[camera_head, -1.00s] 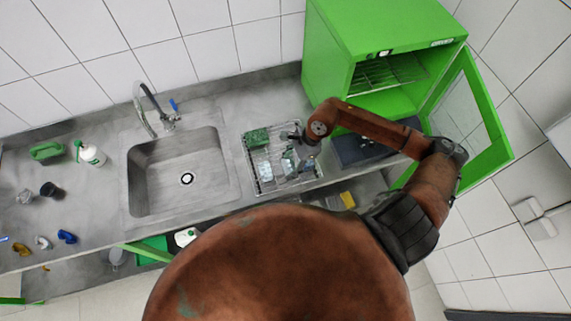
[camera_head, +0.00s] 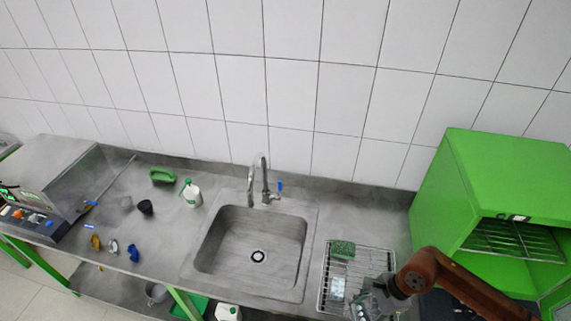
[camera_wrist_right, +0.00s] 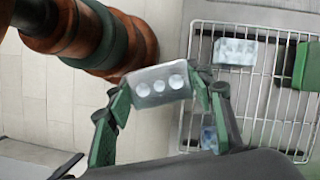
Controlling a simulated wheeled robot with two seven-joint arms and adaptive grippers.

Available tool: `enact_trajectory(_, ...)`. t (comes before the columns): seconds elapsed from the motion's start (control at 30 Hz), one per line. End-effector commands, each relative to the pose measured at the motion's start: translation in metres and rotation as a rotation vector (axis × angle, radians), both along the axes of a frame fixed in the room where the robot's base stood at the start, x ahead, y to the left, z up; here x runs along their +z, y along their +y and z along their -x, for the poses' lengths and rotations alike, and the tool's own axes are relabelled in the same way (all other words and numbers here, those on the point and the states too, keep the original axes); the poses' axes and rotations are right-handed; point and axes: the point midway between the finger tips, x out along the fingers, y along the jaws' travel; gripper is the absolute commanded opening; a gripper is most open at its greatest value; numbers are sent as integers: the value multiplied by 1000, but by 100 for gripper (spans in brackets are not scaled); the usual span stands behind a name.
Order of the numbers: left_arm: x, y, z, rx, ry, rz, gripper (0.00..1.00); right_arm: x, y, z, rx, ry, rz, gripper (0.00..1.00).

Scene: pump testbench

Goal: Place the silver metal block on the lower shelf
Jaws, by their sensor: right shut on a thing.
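The silver metal block (camera_wrist_right: 157,86), with several round marks on its face, is held between the fingers of my right gripper (camera_wrist_right: 158,92) in the right wrist view. In the head view my right gripper (camera_head: 366,303) is at the bottom right, over the near part of the wire rack; the block cannot be made out clearly there. The lower shelf (camera_head: 112,291) shows in part below the counter's front edge; the rest is hidden by the counter. My left gripper is not in view.
The wire rack (camera_head: 326,278) holds a green sponge (camera_head: 343,249) and light blocks (camera_wrist_right: 235,52). The sink (camera_head: 250,250) is left of it. A green cabinet (camera_head: 470,190) stands right. A white bottle (camera_head: 228,312) and green bin (camera_head: 190,306) sit below the counter.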

Motion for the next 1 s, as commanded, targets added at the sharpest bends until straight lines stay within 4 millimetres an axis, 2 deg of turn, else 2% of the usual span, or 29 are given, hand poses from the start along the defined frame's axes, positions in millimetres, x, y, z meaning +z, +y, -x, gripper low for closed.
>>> enact_trajectory(0.03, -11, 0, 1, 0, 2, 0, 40, -8, 4, -10, 86, -5, -2, 16)
enact_trajectory(0.3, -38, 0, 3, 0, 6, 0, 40, -23, 16, -38, 585, -4, 2, 16)
enact_trajectory(0.6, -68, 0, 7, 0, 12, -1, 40, -21, 20, -70, 1127, -2, 5, 16)
enact_trajectory(0.8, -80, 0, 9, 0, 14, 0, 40, -12, 19, -86, 1371, -1, 3, 16)
enact_trajectory(1.0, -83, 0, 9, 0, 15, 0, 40, -7, 17, -91, 1467, -1, 0, 16)
